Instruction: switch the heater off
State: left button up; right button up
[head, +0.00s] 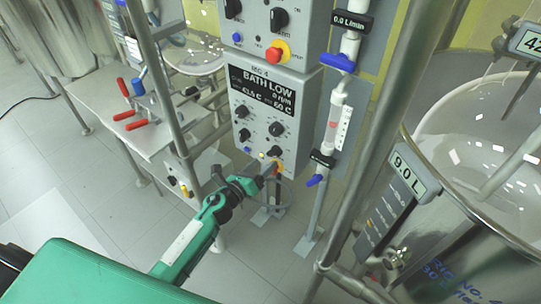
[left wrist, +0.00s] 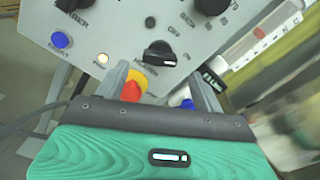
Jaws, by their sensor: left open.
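The control box (head: 292,95) stands at the picture's middle. Its display (head: 262,92) reads BATH LOW, 0 rpm, about 43.5 C and 60 C. A small black rotary switch (head: 275,152) sits low on its face; in the left wrist view the switch (left wrist: 158,52) lies just beyond my fingers, its label hard to read. My left gripper (left wrist: 160,75) is open, apparently holding nothing, at the panel's lower edge; it also shows in the head view (head: 269,172). A red and yellow stop button (left wrist: 133,86) shows between the fingers, near the left one. A yellow lamp (left wrist: 102,59) glows.
A blue button (left wrist: 60,39) and larger knobs (head: 276,128) are close by on the panel. A flow tube with blue-handled valves (head: 316,179) stands right of the box. A steel post (head: 372,130) and a glass vessel (head: 470,150) are further right. Red-handled valves (head: 124,115) are left.

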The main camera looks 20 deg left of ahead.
aim_at(272, 156)
pick_arm(q)
jog(key=shift+x, duration=2.6)
pick_arm(e)
jog(key=shift+s+d+f, duration=0.2)
jog(key=shift+s+f, duration=0.15)
jog(key=shift+s, duration=0.1)
pick_arm(q)
jog(key=shift+c, duration=0.4)
jog(key=c, duration=0.9)
pick_arm(e)
jog(key=shift+w, duration=0.1)
